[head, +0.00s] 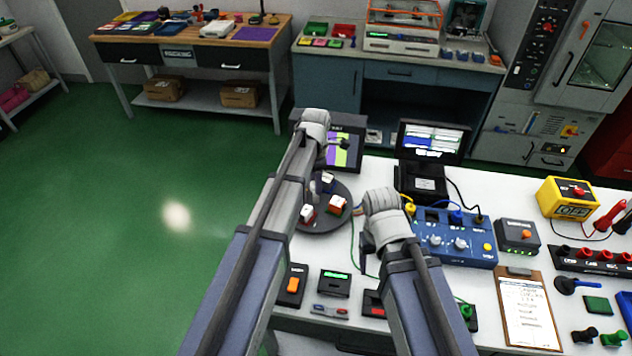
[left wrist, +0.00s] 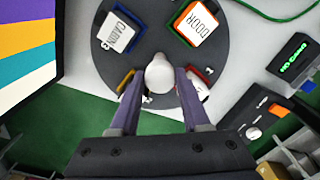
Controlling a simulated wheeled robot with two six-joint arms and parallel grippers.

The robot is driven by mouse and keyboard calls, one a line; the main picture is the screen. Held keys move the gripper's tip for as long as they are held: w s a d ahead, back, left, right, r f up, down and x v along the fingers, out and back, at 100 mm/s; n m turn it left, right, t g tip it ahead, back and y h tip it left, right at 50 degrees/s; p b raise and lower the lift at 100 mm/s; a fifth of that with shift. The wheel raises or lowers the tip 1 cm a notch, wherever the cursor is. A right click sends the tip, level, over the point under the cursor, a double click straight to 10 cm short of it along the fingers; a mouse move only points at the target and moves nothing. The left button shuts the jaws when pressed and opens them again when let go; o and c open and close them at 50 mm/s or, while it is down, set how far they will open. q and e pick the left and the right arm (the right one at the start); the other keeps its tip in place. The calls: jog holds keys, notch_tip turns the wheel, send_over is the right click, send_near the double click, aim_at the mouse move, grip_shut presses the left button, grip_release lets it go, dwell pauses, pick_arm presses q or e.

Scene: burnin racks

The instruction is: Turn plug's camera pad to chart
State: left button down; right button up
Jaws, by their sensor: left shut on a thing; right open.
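A dark round turntable (head: 335,222) carries several small pads around a pale centre knob. In the left wrist view the knob (left wrist: 158,73) stands between the fingers of my left gripper (left wrist: 160,84), which is shut on it. There, a white pad with partly readable lettering (left wrist: 117,33) is at upper left and a pad marked "DOOR" (left wrist: 195,24) at upper right. Two more pads are partly hidden by the fingers. I cannot tell which is the plug's camera pad. The striped chart (left wrist: 25,52) stands left of the turntable; its face also shows in the head view (head: 348,150). My right gripper (head: 368,246) is open and empty over the bench.
On the white bench stand a blue knob panel (head: 455,240), a monitor (head: 432,138), a clipboard (head: 527,308) and a yellow meter (head: 567,197). Small switch boxes (head: 335,284) line the front edge. Green floor lies open at left.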

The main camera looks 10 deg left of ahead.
pick_arm(q)
jog(key=shift+n, duration=1.7)
jog(key=shift+c, duration=1.8)
grip_release()
jog(key=shift+r, duration=0.15)
notch_tip(320, 180, up, 8)
jog(key=p, duration=0.8)
jog(key=shift+f, duration=0.2)
jog(key=shift+f, duration=0.1)
